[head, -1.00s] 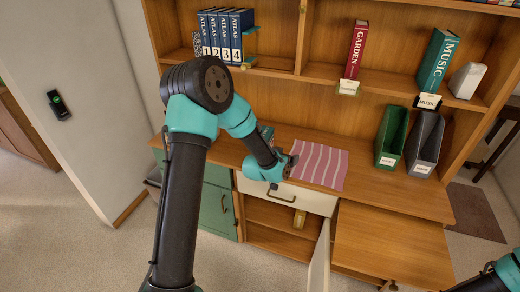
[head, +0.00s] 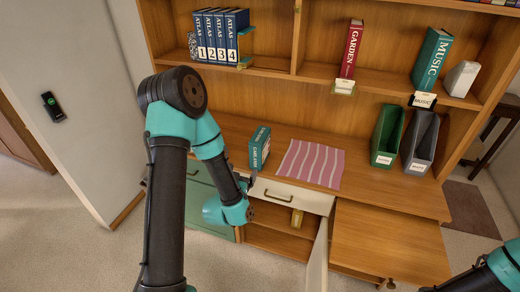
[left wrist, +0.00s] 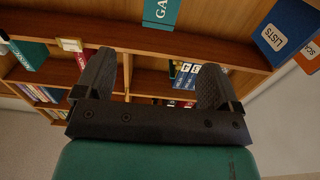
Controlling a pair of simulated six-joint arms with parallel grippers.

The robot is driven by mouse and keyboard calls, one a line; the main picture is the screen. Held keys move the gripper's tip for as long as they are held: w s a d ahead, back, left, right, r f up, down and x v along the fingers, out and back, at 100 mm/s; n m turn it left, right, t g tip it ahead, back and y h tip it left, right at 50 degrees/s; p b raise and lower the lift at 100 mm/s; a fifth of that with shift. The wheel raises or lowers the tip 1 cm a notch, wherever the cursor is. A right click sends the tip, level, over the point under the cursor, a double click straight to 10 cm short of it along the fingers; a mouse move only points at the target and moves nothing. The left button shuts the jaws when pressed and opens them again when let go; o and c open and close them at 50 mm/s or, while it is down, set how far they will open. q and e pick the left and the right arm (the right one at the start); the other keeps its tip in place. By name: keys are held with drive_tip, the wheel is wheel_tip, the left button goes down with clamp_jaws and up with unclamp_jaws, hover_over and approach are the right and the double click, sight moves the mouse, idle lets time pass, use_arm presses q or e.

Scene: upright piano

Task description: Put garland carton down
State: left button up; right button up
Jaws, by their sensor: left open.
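The garland carton (head: 259,147), a teal box with a white label, stands upright on the desk top just left of the pink striped cloth. Its lower end with the letters "GA" shows at the top of the left wrist view (left wrist: 160,12). My left gripper (head: 248,181) is in front of the desk edge, nearer than the carton and apart from it. In the left wrist view its two dark fingers (left wrist: 155,82) are spread with nothing between them. Only part of my right arm shows at the lower right; its gripper is out of view.
The pink striped cloth (head: 311,163) lies right of the carton. A green file holder (head: 387,136) and a grey one (head: 420,143) stand further right. Atlas books (head: 220,36) are on the upper shelf. A drawer (head: 292,196) and an open cabinet door (head: 318,258) are below the desk top.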

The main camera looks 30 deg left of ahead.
sight(255, 149)
use_arm(q)
drive_tip(key=shift+w, duration=0.1)
drive_tip(key=w, duration=0.4)
drive_tip(key=w+a, duration=0.1)
drive_tip(key=w, duration=0.3)
drive_tip(key=w+a, duration=0.1)
drive_tip(key=w, duration=0.3)
drive_tip(key=shift+a, duration=0.1)
drive_tip(key=shift+w+a, duration=0.2)
drive_tip(key=shift+w, duration=0.65)
drive_tip(key=shift+w+a, duration=0.15)
drive_tip(key=shift+w, duration=0.65)
drive_tip(key=shift+w+a, duration=0.2)
drive_tip(key=shift+w, duration=0.65)
drive_tip(key=shift+c, duration=0.3)
drive_tip(key=c, duration=1.2)
drive_tip(key=shift+r, duration=0.1)
